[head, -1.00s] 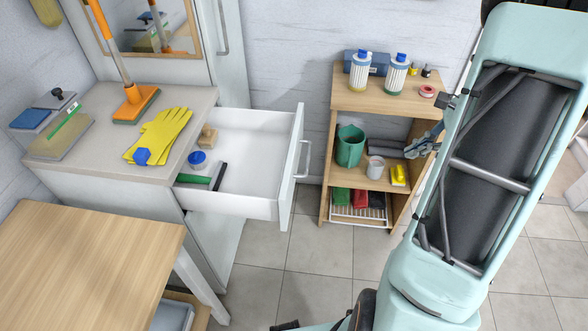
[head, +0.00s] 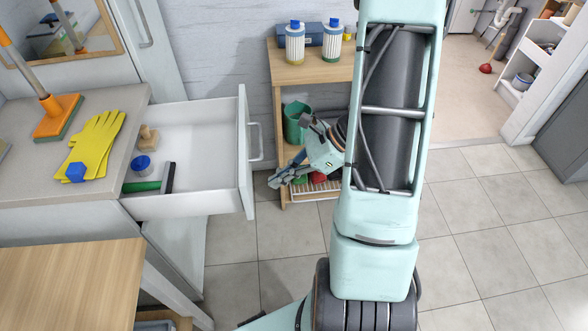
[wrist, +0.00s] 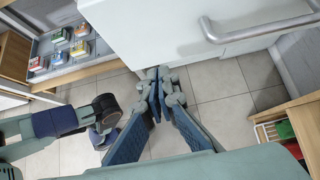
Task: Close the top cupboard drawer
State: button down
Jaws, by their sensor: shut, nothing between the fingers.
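The top cupboard drawer (head: 190,203) is pulled far out of the white cupboard in the head view. Its front panel with a grey bar handle (head: 255,142) faces right. In the wrist view the white drawer front (wrist: 180,28) fills the top, with its handle (wrist: 260,32) at the upper right. My gripper (head: 275,180) is to the right of the drawer front, in front of the wooden shelf, and apart from the handle in the head view. In the wrist view my gripper (wrist: 157,78) is shut and empty, its fingertips near the drawer front's lower edge; contact cannot be told.
Inside the drawer lie a blue-lidded jar (head: 142,168), a green-handled squeegee (head: 150,185) and a wooden brush (head: 148,138). Yellow gloves (head: 95,140) lie on the counter. A wooden shelf (head: 292,75) stands behind my arm. A wooden table (head: 65,285) is front left. Floor is clear at right.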

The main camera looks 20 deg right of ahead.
jog(key=shift+w+a+f, duration=0.1)
jog(key=shift+w+a, duration=0.1)
jog(key=shift+a, duration=0.45)
jog(key=shift+w+a+r, duration=0.1)
jog(key=shift+w+a, duration=0.15)
jog(key=shift+a, duration=0.45)
jog(key=shift+w+a+f, duration=0.1)
jog(key=shift+w+a, duration=0.1)
jog(key=shift+a, duration=0.45)
jog(key=shift+a, duration=0.15)
jog(key=w+a+b, duration=0.1)
jog(key=w+a, duration=0.2)
jog(key=a, duration=0.6)
jog(key=w+a+b, duration=0.1)
jog(key=w+a, duration=0.1)
jog(key=a, duration=0.6)
jog(key=w+a+b, duration=0.1)
jog(key=w+a, duration=0.2)
jog(key=a, duration=0.6)
jog(key=shift+w+a, duration=0.3)
jog(key=shift+w, duration=0.05)
jog(key=shift+a, duration=0.2)
jog(key=shift+w+a+r, duration=0.1)
jog(key=shift+r, duration=0.15)
